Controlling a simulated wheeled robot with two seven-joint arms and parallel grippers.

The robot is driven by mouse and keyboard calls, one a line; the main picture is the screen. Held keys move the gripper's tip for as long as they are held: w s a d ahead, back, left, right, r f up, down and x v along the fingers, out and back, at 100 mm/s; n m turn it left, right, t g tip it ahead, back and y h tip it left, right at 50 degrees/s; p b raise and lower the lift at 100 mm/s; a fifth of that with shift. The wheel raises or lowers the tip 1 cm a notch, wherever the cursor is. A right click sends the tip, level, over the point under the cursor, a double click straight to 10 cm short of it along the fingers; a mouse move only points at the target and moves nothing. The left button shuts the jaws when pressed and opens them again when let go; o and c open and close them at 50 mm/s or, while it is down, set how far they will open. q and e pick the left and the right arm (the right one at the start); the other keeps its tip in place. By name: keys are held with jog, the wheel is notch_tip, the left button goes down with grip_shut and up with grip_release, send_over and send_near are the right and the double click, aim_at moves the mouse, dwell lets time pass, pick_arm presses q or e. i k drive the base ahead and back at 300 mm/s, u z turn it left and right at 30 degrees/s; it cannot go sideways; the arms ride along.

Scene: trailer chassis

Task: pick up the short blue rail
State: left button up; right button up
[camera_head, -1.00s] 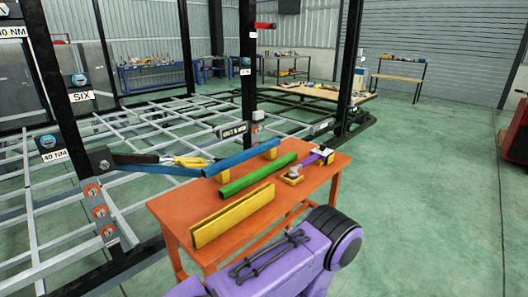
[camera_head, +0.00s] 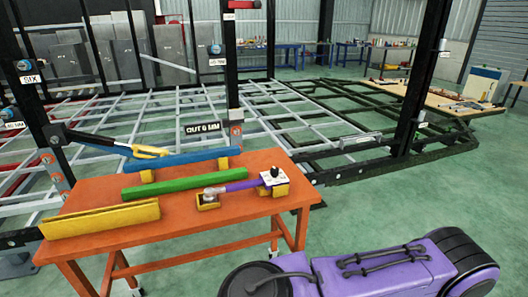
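A blue rail (camera_head: 185,158) lies along the far side of the orange table (camera_head: 275,202), raised on yellow blocks (camera_head: 147,177). It is the only blue rail I can make out. A green rail (camera_head: 185,182) lies in front of it, roughly parallel and apart from it. A purple arm link, which looks like mine, crosses the lower right, in front of the table and away from the rail. Neither of my grippers shows, so I cannot see what they hold.
A yellow rail (camera_head: 100,219) lies at the table's front left. A dark bar with a yellow end (camera_head: 148,151) reaches towards the blue rail's left end. A black post (camera_head: 233,90) stands behind the table. Green floor is open at right.

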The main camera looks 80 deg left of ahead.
aim_at(184, 159)
jog(key=i, duration=0.9)
jog(key=u, duration=2.8)
